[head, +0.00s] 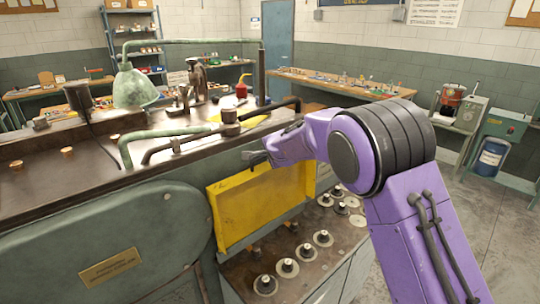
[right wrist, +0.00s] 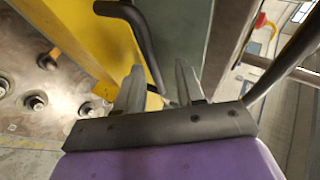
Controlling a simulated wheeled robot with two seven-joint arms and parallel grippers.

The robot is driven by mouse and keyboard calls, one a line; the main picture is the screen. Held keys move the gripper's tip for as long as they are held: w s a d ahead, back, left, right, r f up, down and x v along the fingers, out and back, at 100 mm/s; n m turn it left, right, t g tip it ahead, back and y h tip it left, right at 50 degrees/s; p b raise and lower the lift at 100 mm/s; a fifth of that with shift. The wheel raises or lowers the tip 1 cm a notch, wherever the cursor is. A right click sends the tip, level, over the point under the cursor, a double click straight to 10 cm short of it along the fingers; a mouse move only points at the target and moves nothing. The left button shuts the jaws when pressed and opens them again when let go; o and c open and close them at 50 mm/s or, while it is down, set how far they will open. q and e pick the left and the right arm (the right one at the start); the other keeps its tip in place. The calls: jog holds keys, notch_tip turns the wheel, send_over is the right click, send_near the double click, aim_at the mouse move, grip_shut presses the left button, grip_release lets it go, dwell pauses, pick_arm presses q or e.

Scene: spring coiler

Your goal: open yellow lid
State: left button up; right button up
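The yellow lid (head: 262,208) is a flat rimmed panel at the front right of the green machine, and it stands steeply. My right gripper (head: 256,160) is close to its top edge, at the end of my purple arm. In the right wrist view, yellow metal (right wrist: 105,45) lies left of the fingers. The two grey fingers (right wrist: 158,72) are apart with a gap between them. A bent black bar (right wrist: 143,35) runs down into that gap; I cannot tell whether the fingers touch it. My left gripper is not in view.
Several round knobs (head: 288,267) sit on the low surface below the lid. A green lamp (head: 134,88) and dark pipes (head: 185,142) stand over the machine top. A workbench (head: 335,82) is behind. Open floor (head: 490,220) lies to the right.

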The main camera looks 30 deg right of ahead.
jog(key=shift+s+a, duration=0.1)
jog(key=shift+s, duration=0.05)
jog(key=shift+s+a+r, duration=0.1)
jog(key=shift+s+a, duration=0.05)
jog(key=shift+s, duration=0.15)
jog(key=b+v, duration=0.1)
jog(key=v, duration=0.8)
jog(key=shift+s+r, duration=0.25)
jog(key=shift+s, duration=0.1)
